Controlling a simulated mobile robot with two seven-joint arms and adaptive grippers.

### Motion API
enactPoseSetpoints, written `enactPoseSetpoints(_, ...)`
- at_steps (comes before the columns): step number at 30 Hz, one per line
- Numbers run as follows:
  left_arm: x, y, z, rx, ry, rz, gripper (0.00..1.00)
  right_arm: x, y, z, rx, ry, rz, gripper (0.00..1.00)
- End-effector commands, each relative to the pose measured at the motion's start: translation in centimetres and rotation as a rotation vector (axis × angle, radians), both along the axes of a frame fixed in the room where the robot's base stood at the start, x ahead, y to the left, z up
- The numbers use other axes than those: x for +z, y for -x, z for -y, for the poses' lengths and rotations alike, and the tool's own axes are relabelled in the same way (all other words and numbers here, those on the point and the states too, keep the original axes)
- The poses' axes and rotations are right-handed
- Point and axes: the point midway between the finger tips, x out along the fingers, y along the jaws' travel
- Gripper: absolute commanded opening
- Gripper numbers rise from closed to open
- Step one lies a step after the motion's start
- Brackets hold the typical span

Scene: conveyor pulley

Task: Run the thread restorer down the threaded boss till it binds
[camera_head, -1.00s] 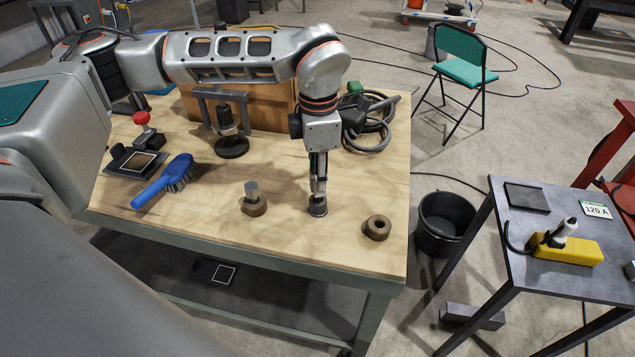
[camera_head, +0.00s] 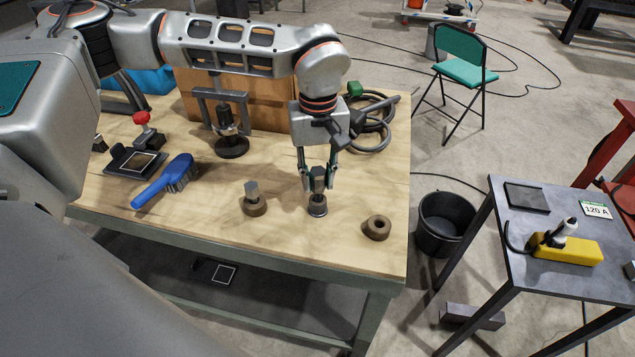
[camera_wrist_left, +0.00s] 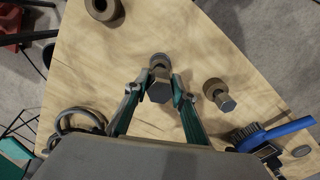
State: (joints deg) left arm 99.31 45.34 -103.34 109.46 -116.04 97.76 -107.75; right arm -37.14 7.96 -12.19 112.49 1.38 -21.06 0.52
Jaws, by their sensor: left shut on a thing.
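The thread restorer, a dark hex-headed tool (camera_head: 318,177), stands upright over a round threaded boss (camera_head: 318,208) on the wooden bench. My left gripper (camera_head: 318,184) points down with a finger on either side of the hex and is shut on it. In the left wrist view the hex top (camera_wrist_left: 160,91) sits between the fingertips (camera_wrist_left: 157,84), with the round boss (camera_wrist_left: 160,61) behind it. The threads are hidden, so I cannot tell how far down the tool sits. My right gripper is not in view.
A brown round piece with a pale hex top (camera_head: 252,197) stands left of the boss. A brown ring (camera_head: 377,227) lies to its right. A blue brush (camera_head: 163,183), a black stand (camera_head: 231,145) and coiled cable (camera_head: 372,130) occupy the bench. Bare wood lies in front.

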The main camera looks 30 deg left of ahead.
Motion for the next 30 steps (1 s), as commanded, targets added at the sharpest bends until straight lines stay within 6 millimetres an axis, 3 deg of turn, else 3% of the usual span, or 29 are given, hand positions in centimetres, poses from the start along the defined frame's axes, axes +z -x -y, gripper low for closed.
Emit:
enactPoseSetpoints(4,0.0,0.0,0.0,-0.221,-0.001,0.0,0.0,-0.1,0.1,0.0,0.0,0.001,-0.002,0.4)
enactPoseSetpoints(5,0.0,0.0,0.0,-0.21,-0.001,-0.001,0.33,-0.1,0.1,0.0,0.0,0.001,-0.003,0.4)
enactPoseSetpoints(6,0.0,0.0,0.0,-0.207,-0.001,-0.001,0.43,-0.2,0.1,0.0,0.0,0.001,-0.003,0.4)
enactPoseSetpoints(19,0.4,0.0,0.0,-0.202,0.0,0.0,0.44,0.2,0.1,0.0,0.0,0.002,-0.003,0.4)
enactPoseSetpoints(30,3.7,0.0,0.0,-0.202,0.0,0.0,0.44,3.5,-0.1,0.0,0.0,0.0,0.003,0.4)
